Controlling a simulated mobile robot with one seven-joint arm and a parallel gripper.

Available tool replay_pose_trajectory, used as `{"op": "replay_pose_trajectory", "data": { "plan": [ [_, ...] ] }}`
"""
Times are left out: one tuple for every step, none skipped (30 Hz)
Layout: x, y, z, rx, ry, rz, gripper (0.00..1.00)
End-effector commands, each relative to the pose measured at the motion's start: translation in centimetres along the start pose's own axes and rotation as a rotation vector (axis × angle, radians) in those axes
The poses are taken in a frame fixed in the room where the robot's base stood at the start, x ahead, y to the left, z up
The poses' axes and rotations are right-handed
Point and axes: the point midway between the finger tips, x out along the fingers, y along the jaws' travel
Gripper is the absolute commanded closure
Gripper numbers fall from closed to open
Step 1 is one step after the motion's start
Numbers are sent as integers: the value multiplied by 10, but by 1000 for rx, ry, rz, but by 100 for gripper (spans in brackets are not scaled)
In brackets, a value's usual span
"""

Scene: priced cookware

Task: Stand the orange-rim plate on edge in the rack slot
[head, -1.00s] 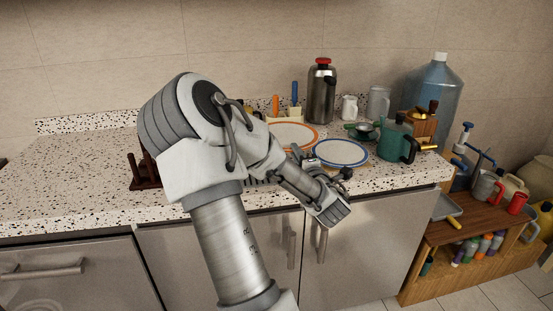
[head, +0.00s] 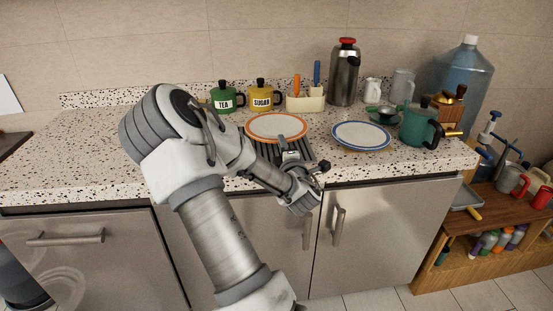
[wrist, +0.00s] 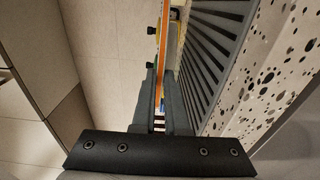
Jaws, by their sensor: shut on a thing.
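The orange-rim plate (head: 277,127) is white with an orange rim and lies close to flat above the counter in the head view. My gripper (head: 290,156) is at its near edge. In the wrist view my gripper's fingers (wrist: 160,118) are shut on the plate, which shows edge-on as a thin orange and white strip (wrist: 163,50).
A dark ribbed mat (head: 311,150) lies beneath the gripper. A blue-rim plate (head: 361,134) lies to the right, near a green pot (head: 419,127). Green (head: 226,98) and yellow (head: 263,94) canisters and a utensil holder (head: 305,102) stand behind. The counter's left (head: 90,150) is clear.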

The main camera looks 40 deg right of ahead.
Motion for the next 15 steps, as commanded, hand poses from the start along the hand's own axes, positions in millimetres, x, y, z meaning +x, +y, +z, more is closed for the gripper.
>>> {"op": "replay_pose_trajectory", "data": {
  "plan": [
    [4, -4, -7, -1, 2, 1, 100],
    [6, -6, -9, -1, 2, 2, 100],
    [7, -8, -12, 0, 1, 3, 100],
    [8, -8, -13, 0, 1, 3, 100],
    [9, -9, -14, 0, 0, 3, 100],
    [9, -11, -14, 0, -1, 3, 100],
    [9, -13, -14, 0, -2, 3, 100],
    [9, -16, -14, 0, -2, 3, 100],
    [9, -21, -14, -1, -2, 1, 100],
    [9, -26, -14, -2, -2, 0, 100],
    [9, -30, -14, -2, -2, -1, 100],
    [9, -37, -14, -2, -1, -1, 100],
    [9, -41, -14, -2, -1, 0, 100],
    [9, -44, -14, -1, -2, 1, 100],
    [9, -46, -14, -1, -2, 2, 100]
  ]
}}
